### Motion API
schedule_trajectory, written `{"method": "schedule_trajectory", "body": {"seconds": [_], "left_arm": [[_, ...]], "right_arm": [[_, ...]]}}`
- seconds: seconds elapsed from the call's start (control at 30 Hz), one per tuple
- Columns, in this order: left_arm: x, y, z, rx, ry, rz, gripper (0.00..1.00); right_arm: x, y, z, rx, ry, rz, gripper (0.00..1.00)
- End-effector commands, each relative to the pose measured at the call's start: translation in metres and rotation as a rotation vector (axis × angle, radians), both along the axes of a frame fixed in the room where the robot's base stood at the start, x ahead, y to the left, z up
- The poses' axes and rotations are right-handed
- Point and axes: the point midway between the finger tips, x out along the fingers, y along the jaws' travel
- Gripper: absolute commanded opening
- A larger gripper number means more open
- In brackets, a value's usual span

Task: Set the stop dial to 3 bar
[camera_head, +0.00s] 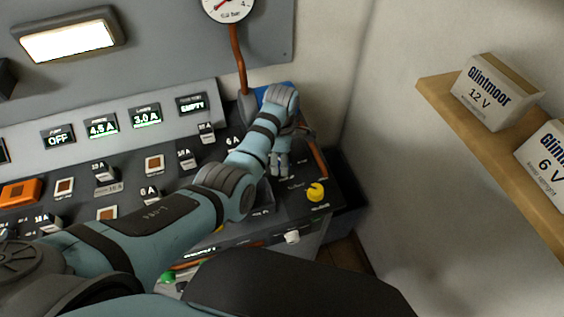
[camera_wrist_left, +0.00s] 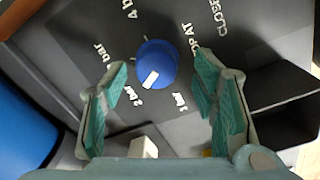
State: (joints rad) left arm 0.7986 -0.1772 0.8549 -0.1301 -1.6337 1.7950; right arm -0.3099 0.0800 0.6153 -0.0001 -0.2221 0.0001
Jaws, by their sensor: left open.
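The blue stop dial (camera_wrist_left: 157,63) shows in the left wrist view on a dark panel with white markings around it. Its white pointer mark faces the lower left, toward the "2 bar" marking (camera_wrist_left: 137,97). A marking ending in "bar" (camera_wrist_left: 100,52), its number hidden, lies further left, with "4 bar" above it. My left gripper (camera_wrist_left: 161,72) is open, its teal-padded fingers on either side of the dial; I cannot tell whether they touch it. In the head view my left gripper (camera_head: 280,170) points down at the console's right end and the dial is hidden. My right gripper is not in view.
A yellow knob (camera_head: 316,191) and a white knob (camera_head: 292,237) sit near the console's front right. A pressure gauge (camera_head: 229,6) hangs above on a copper pipe (camera_head: 238,60). A shelf (camera_head: 440,98) with battery boxes (camera_head: 493,95) is on the right wall.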

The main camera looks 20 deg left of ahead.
Motion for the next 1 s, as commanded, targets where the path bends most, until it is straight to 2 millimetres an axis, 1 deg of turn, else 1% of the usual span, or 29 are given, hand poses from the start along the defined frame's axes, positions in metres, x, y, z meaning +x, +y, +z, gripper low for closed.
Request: {"method": "schedule_trajectory", "body": {"seconds": [0.03, 0.2, 0.4, 0.53, 0.7, 1.0], "left_arm": [[0.000, 0.000, -0.008, 0.000, 0.000, 0.000, 0.54], [0.001, -0.001, -0.015, 0.000, -0.001, -0.002, 0.54], [0.001, -0.001, -0.015, -0.001, -0.001, -0.003, 0.54], [0.001, -0.001, -0.014, -0.001, -0.001, -0.003, 0.33], [0.000, -0.001, -0.015, 0.000, 0.000, -0.003, 0.06], [0.000, -0.002, -0.015, -0.001, 0.003, -0.019, 0.06]], "right_arm": [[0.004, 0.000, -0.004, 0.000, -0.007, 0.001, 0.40], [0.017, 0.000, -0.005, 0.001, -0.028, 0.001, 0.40], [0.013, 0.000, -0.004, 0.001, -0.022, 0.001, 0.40], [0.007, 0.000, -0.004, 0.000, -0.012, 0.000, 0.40], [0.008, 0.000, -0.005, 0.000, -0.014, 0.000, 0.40], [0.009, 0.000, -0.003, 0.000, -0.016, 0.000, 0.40]]}}
